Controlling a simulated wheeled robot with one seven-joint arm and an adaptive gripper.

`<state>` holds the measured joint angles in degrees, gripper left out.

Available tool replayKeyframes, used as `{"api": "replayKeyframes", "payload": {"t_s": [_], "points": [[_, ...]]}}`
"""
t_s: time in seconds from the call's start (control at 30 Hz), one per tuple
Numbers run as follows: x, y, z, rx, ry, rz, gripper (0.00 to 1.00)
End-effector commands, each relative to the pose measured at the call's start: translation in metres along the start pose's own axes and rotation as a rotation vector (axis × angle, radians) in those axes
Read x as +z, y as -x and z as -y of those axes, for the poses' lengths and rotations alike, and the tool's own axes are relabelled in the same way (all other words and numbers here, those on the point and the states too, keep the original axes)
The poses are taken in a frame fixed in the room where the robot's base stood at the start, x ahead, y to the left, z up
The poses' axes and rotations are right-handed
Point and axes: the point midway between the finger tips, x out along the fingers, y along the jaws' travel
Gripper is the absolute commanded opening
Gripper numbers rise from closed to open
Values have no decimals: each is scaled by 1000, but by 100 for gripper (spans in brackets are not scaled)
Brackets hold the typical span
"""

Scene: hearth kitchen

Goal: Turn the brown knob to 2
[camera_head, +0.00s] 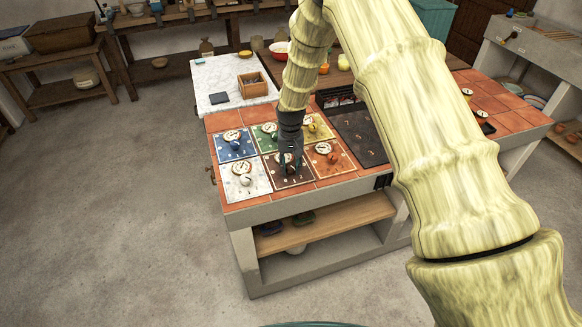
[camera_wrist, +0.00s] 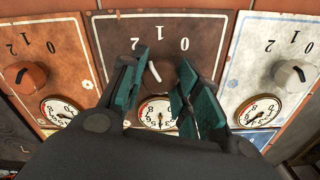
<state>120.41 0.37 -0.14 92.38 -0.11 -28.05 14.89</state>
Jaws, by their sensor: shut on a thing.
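The brown panel (camera_head: 294,182) is the front middle one of several coloured panels on the tiled counter; it also fills the middle of the wrist view (camera_wrist: 208,30). It carries the numbers 2, 1 and 0 and a round dial (camera_wrist: 157,112). My gripper (camera_head: 290,160) is down over this panel. In the wrist view its teal fingers (camera_wrist: 162,68) stand on either side of the brown knob (camera_wrist: 162,74) and are shut on it. The knob's white mark leans up and left, roughly between 2 and 1. The fingers hide the knob's sides.
An orange panel (camera_wrist: 40,40) and a white panel (camera_wrist: 268,40), each with a knob and dial, lie close on either side. Blue (camera_head: 234,147), green and yellow panels lie behind. A dark hob plate (camera_head: 360,135) is to the right.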

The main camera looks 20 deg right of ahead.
Motion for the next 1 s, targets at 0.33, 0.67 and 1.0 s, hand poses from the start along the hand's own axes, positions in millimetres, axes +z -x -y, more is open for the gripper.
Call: {"api": "replayKeyframes", "payload": {"t_s": [0.33, 0.67, 1.0], "points": [[-3, 2, 0, -1, 221, -5, 8], [-3, 3, 0, 0, 306, -5, 8], [-3, 3, 0, 1, 315, -6, 8]]}}
